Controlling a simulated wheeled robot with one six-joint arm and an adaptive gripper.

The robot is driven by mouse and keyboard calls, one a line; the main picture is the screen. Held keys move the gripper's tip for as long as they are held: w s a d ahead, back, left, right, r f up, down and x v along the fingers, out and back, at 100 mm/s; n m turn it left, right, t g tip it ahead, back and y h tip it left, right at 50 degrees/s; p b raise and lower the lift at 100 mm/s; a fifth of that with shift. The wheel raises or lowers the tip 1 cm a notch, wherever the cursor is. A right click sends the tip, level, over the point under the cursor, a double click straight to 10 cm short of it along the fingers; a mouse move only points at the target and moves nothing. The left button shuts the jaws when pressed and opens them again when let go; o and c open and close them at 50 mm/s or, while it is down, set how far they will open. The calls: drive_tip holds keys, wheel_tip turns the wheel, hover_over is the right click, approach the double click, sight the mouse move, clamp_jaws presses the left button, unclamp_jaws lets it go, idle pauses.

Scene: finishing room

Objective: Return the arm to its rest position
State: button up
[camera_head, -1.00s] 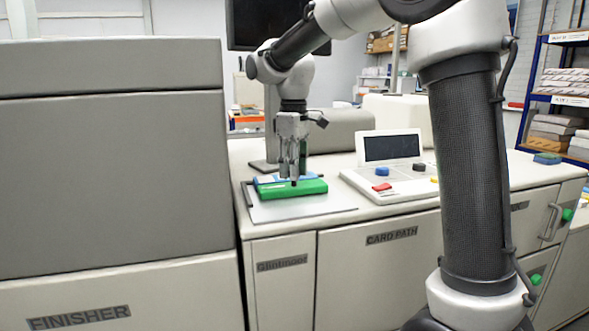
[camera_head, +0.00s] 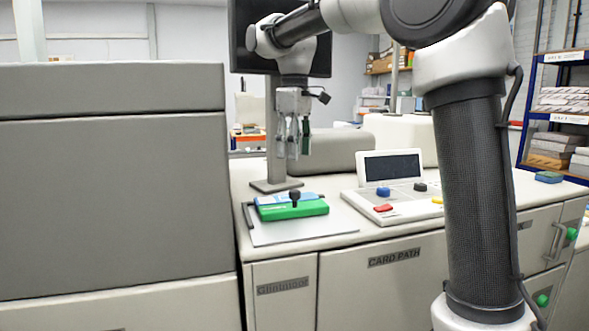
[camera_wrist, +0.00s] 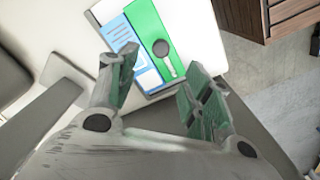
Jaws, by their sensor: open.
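My gripper (camera_head: 293,156) hangs pointing down above the counter, open and empty, clear of everything below it. In the wrist view my gripper (camera_wrist: 158,100) shows its two fingers spread apart. Beneath it a green block with a black knob (camera_head: 292,209) lies on a light grey plate (camera_head: 300,234), beside a blue and white piece (camera_head: 285,198). In the wrist view the green block (camera_wrist: 148,22) and the blue and white piece (camera_wrist: 118,32) show beyond the fingers.
A control panel (camera_head: 372,207) with a screen and coloured buttons stands to the right. A monitor on a stand (camera_head: 277,140) is behind my gripper. A tall grey finisher cabinet (camera_head: 110,180) fills the left. Shelves (camera_head: 560,110) stand at far right.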

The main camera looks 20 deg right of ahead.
drive_tip(key=shift+r, duration=0.75)
wheel_tip(320, 180, down, 5)
drive_tip(key=shift+f+m+t, duration=0.1)
drive_tip(key=shift+m+t, duration=0.2)
drive_tip(key=shift+m, duration=0.9)
drive_tip(key=s+d+f+m+t, duration=0.1)
drive_tip(key=s+d+f+m, duration=0.1)
drive_tip(key=s+d, duration=0.3)
drive_tip(key=s+d+f+m+t, duration=0.1)
drive_tip(key=s+d+f, duration=0.3)
drive_tip(key=s, duration=0.9)
drive_tip(key=s+d+f+m+t, duration=0.1)
drive_tip(key=s+d+f+m, duration=0.2)
drive_tip(key=s+d, duration=0.3)
drive_tip(key=shift+s+m+t, duration=0.3)
drive_tip(key=shift+s+t, duration=0.1)
drive_tip(key=shift+s, duration=1.05)
